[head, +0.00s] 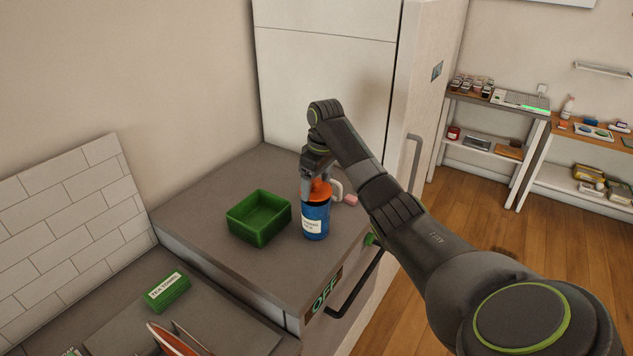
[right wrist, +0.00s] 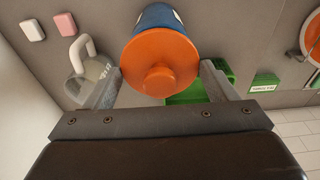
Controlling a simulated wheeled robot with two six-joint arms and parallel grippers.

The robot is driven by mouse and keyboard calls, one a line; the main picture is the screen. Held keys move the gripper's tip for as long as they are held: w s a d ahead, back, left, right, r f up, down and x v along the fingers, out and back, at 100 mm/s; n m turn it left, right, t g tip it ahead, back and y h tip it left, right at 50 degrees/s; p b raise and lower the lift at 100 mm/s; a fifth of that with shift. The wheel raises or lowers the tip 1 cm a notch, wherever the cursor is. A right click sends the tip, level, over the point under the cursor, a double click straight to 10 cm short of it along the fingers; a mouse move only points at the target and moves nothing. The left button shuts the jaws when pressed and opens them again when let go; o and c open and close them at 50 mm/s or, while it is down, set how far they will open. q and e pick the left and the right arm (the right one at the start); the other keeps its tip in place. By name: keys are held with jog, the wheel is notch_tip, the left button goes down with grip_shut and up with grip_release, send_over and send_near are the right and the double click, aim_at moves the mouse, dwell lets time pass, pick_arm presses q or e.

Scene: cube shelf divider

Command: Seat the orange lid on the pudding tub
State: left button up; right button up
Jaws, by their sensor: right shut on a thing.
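The orange lid (head: 320,190) is at the top of the blue pudding tub (head: 315,222), which stands upright on the grey counter. My right gripper (head: 317,186) reaches down over the tub and is shut on the lid. In the right wrist view the round lid (right wrist: 158,62) with its knob lies between the two fingers, covering most of the blue tub (right wrist: 157,17). I cannot tell whether the lid sits flush on the tub or is slightly above it. My left gripper is not in view.
An open green bin (head: 258,218) stands left of the tub. A pale jug (right wrist: 90,75) and a pink block (head: 350,200) are close on the other side. A green tea towel box (head: 167,292) lies nearer the front left. The counter's front edge and an oven handle (head: 355,290) are close.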

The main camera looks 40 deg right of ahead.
aim_at(317, 181)
jog(key=shift+f, duration=1.05)
dwell(0.4)
jog(key=o, duration=0.9)
jog(key=shift+c, duration=0.2)
jog(key=o, duration=0.3)
jog(key=shift+s+r, duration=0.1)
jog(key=shift+r, duration=1.1)
jog(key=shift+s+d+r, duration=0.1)
jog(key=shift+s+r, duration=0.1)
jog(key=shift+r, duration=1.2)
jog(key=shift+s+d+r, duration=0.1)
jog(key=shift+s+r, duration=0.05)
jog(key=shift+r, duration=1.2)
